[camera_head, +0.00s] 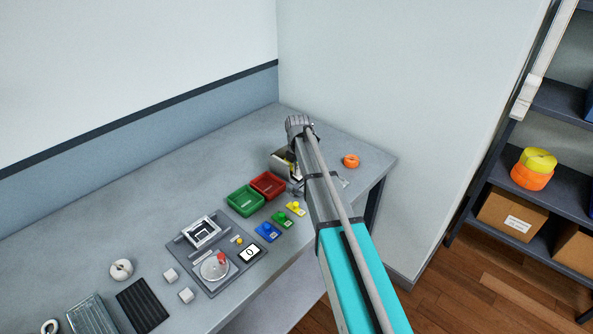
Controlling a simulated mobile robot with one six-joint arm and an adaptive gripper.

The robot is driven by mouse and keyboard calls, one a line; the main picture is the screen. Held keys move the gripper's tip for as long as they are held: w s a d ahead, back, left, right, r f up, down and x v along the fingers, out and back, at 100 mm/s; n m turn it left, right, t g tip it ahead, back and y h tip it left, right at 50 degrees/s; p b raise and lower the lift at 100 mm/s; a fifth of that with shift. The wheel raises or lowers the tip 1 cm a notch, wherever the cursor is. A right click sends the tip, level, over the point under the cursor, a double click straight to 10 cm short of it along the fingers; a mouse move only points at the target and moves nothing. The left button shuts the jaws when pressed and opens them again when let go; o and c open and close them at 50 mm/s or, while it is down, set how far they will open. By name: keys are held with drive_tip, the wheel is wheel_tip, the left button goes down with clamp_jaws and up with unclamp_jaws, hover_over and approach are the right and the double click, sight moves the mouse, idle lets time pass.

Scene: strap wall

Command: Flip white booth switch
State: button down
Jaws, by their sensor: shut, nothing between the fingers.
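A pale open-fronted box (281,163), which may be the booth, stands at the far right of the grey bench. My arm crosses in front of it and hides most of it. I cannot make out a white switch on it. My gripper (297,190) is shut and empty, pointing down in front of the box and partly hidden by my own arm. I cannot tell whether it touches anything.
Red (268,185) and green (245,200) trays stand left of my gripper, with blue, green and yellow button blocks before them. An orange ring (351,161) lies right. A grey panel (183,254) is nearer. The bench's back strip is clear. Shelves (560,180) stand right.

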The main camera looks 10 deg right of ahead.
sight(301, 178)
wheel_tip(301, 178, up, 14)
drive_tip(key=s+d+p, duration=0.1)
drive_tip(key=p, duration=1.2)
drive_tip(key=shift+s+d+f, duration=0.15)
drive_tip(key=shift+s, duration=0.2)
drive_tip(key=shift+s, duration=0.1)
drive_tip(key=s+a+m, duration=0.1)
drive_tip(key=s+m, duration=2.4)
drive_tip(key=s, duration=0.2)
drive_tip(key=shift+a, duration=0.25)
